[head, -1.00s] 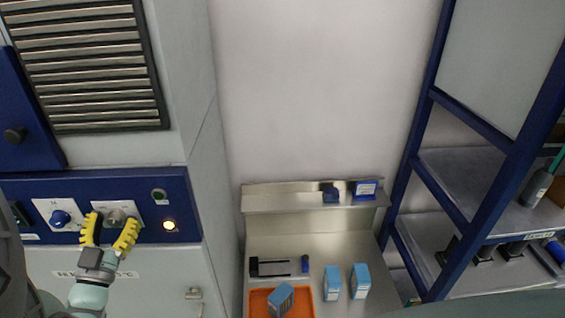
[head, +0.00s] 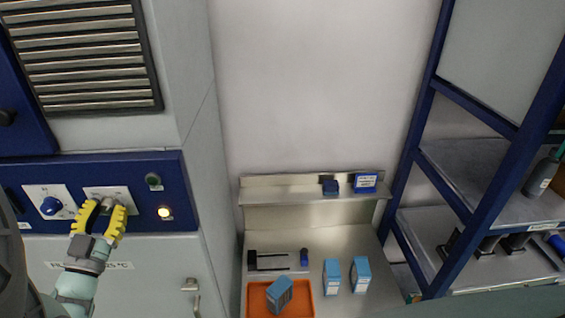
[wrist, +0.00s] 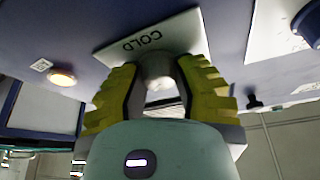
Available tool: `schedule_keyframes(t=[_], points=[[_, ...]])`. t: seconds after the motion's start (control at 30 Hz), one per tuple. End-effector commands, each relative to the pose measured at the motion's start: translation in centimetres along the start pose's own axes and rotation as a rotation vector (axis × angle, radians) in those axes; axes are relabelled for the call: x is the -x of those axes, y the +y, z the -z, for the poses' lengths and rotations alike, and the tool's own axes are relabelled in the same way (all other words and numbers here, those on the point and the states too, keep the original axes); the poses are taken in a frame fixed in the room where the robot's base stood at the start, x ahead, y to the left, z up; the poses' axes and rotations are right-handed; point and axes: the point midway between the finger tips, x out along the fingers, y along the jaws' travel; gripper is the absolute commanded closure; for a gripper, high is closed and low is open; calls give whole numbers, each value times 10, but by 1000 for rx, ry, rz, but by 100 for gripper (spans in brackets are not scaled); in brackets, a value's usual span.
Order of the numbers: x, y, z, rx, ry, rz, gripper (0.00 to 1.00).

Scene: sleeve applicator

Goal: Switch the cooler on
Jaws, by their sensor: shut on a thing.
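The cooler's blue control panel (head: 186,212) is at the left in the head view. Its white plate (wrist: 185,32) reads COLD in the wrist view, where it appears upside down. A round metal knob (wrist: 157,66) sits on that plate. My gripper (head: 101,206) has its yellow fingers shut on the knob, one finger on each side. The fingers hide most of the knob in the head view. A small round lamp (head: 164,213) glows warm to the right of the gripper and also shows in the wrist view (wrist: 62,77).
A blue knob (head: 51,205) on another white plate is just left of my gripper. A dark round button (head: 153,180) is above the lamp. A steel bench holds an orange tray (head: 257,306) and blue boxes (head: 332,276). A blue-framed rack (head: 474,197) stands right.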

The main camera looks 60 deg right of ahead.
Motion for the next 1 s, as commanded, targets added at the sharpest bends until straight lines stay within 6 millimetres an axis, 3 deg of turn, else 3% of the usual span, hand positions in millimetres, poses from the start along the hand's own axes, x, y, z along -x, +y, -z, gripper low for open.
schedule_keyframes(t=[0.03,0.17,1.0], points=[[4,-8,-7,-11,-11,24,100],[4,-10,-7,-34,-14,19,100],[-2,1,4,-266,1,-99,100]])
